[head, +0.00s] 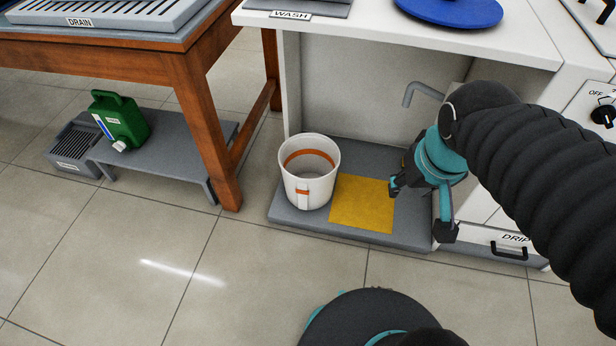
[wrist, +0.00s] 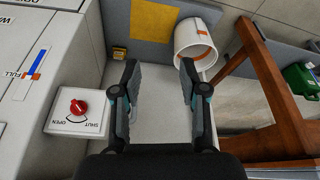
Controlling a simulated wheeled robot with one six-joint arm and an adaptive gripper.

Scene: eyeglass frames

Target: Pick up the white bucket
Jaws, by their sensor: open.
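The white bucket (head: 304,190) stands upright on a grey floor platform under the white counter, with an orange band inside and an orange mark on its front. It looks empty. In the wrist view the bucket (wrist: 194,40) is at the upper middle, beyond the right finger. My gripper (head: 420,212) is to the right of the bucket, apart from it, over the right part of the platform. In the wrist view my gripper (wrist: 160,75) has its two fingers spread with nothing between them.
A yellow square (head: 362,203) lies beside the bucket on the grey platform (head: 340,229). A bent grey pipe (head: 421,90) is behind my gripper. A wooden table leg (head: 209,140) stands left of the bucket. A red knob (wrist: 79,107) shows left of my gripper. Open floor lies in front.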

